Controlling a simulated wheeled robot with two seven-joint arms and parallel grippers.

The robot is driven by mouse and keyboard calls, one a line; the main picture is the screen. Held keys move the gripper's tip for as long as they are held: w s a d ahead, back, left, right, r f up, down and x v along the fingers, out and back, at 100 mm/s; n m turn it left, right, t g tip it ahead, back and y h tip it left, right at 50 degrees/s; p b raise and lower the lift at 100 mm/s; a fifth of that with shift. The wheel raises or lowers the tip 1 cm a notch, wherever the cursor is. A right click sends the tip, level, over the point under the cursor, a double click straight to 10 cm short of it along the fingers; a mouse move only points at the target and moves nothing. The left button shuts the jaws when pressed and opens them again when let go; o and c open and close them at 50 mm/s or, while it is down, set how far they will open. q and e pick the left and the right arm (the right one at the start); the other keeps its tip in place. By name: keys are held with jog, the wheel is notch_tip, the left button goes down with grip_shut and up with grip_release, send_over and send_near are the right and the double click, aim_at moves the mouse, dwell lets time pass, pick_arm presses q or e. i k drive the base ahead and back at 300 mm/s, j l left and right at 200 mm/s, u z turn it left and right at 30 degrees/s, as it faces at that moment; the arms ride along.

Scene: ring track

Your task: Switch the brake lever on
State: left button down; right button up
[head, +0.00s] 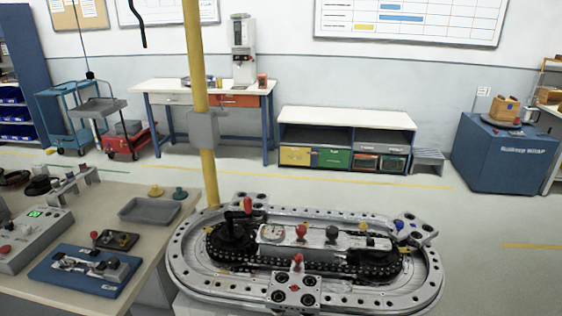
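The ring track (190,276) is a grey oval frame with a dark chain inside, at the lower middle of the head view. Several knobbed levers stand on it: a red knob (248,205) at its back left, a red knob (300,231) and a dark grey knob (332,234) on the central panel, and a red knob (297,261) at the front. I cannot tell which is the brake lever, as no label is readable, nor which position it is in. Neither of my grippers is in view.
A yellow post (208,175) stands behind the track. Open floor lies beyond at right.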

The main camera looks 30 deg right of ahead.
aim_at(363, 226)
jog(key=z, duration=1.55)
